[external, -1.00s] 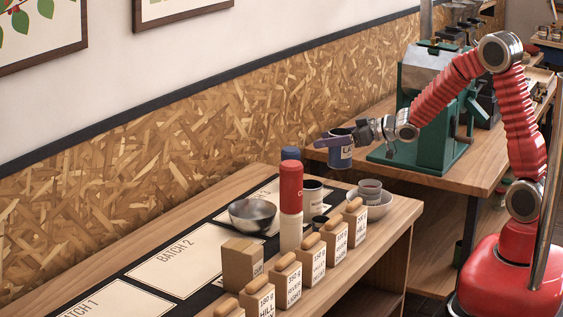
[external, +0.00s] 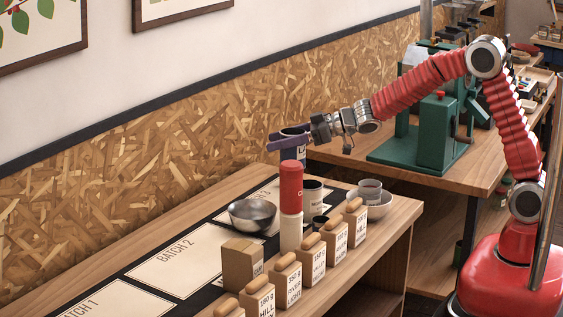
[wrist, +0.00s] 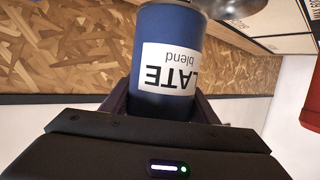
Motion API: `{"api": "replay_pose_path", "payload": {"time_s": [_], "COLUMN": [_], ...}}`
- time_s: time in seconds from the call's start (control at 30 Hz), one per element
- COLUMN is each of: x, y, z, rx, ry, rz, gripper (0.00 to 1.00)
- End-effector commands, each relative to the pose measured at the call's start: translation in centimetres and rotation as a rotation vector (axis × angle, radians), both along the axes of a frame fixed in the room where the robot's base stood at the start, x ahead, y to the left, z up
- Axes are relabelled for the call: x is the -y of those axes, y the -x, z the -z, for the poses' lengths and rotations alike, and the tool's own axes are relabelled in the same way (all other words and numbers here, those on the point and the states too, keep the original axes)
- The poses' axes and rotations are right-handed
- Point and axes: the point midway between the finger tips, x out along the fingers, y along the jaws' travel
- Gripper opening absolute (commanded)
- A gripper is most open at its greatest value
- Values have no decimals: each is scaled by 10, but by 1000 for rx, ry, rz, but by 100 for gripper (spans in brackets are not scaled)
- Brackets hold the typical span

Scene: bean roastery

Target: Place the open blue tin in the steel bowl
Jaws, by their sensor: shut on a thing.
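My gripper (external: 291,143) is shut on the blue tin (external: 301,153), whose white label shows at its edge in the external view. In the wrist view the tin (wrist: 167,40) fills the space between the fingers (wrist: 162,106), and its label reads "LATE blend" upside down. The tin is held above the table, behind the red-and-white bottle, which partly overlaps it in the external view. The steel bowl (external: 251,217) sits on the dark mat, left of and below the tin. Part of the bowl (wrist: 236,8) shows at the top of the wrist view. The inside of the tin is hidden.
The tall red-and-white bottle (external: 290,195) stands close right of the bowl. A labelled canister (external: 313,197) and a white bowl with a cup (external: 375,208) stand farther right. Several labelled bags (external: 312,258) and a cardboard box (external: 242,262) line the front.

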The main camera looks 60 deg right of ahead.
Motion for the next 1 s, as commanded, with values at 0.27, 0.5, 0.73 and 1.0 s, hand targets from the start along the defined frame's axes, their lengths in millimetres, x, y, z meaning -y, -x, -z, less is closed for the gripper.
{"api": "replay_pose_path", "payload": {"time_s": [0.27, 0.5, 0.73, 1.0], "x": [-96, -122, -122, -121], "y": [-7, -7, -7, -7], "z": [-23, -29, -29, -7], "rx": [4, 6, 6, 2], "ry": [7, 9, 9, 10], "rz": [-128, -161, -160, -160], "gripper": [31, 31, 31, 31]}}
